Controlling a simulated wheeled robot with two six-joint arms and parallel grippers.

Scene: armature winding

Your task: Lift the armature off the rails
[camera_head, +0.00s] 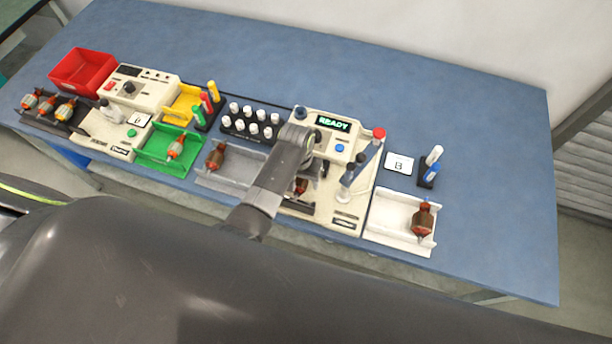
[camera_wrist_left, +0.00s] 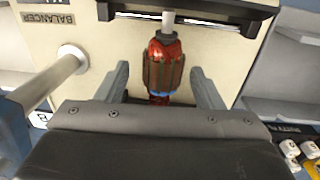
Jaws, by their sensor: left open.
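The armature (camera_wrist_left: 163,68) on the balancer (camera_wrist_left: 115,30) has a brown-red core with a bright red end and a grey shaft. In the left wrist view it lies between the two fingers of my left gripper (camera_wrist_left: 158,82). The gripper is open, with a visible gap on each side of the armature. The far shaft end reaches a dark rail bar (camera_wrist_left: 200,20); its near end is partly hidden by the gripper body. In the head view my left arm covers much of the balancer (camera_head: 343,205), and only part of the armature (camera_head: 301,187) shows. My right gripper is not in view.
The balancer's screen (camera_head: 333,123) reads READY. A post with a red knob (camera_head: 379,134) stands on its right. A white tray (camera_head: 385,222) holds another armature (camera_head: 422,219). A grey tray (camera_head: 232,180) and a green tray (camera_head: 158,160) lie left. The table's right side is clear.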

